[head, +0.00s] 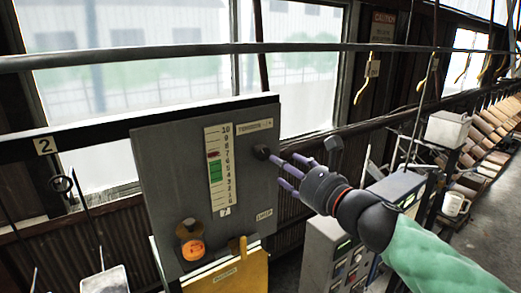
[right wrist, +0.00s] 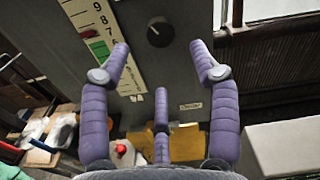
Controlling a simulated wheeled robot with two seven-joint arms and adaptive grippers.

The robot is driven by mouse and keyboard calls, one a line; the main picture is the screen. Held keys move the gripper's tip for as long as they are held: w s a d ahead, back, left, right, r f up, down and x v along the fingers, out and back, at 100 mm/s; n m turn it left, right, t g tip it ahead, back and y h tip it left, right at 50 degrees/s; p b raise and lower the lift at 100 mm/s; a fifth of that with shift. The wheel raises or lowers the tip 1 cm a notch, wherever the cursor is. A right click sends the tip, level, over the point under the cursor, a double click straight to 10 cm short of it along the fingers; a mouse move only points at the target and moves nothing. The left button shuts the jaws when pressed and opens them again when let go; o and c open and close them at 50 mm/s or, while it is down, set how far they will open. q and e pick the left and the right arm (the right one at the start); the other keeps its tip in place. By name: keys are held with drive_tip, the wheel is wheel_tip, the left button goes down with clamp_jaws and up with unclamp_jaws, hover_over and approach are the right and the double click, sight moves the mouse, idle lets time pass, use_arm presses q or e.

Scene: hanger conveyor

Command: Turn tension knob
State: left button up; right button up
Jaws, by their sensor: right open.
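The tension knob (head: 262,152) is a small dark round knob on the grey panel (head: 165,160), right of the scale and below a "TENSION" label (head: 255,126). In the right wrist view the knob (right wrist: 160,32) shows a light pointer mark and lies ahead, between the fingertips. The white vertical scale (head: 220,190) has a green band and a red mark above it. My right gripper (head: 285,170) is open and empty, its purple fingers spread just right of the knob. I see no finger clearly touching the knob. My left gripper is not in view.
A grey control box (head: 330,248) stands to the right. A dark rail (head: 190,53) with hooks runs overhead. A shelf holds a white bin (head: 447,129).

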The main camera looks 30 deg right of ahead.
sight(265, 154)
drive_tip(key=w, duration=0.6)
drive_tip(key=w+b, duration=0.1)
drive_tip(key=w, duration=0.2)
drive_tip(key=shift+w+a, duration=0.35)
drive_tip(key=shift+s, duration=0.1)
drive_tip(key=c, duration=1.1)
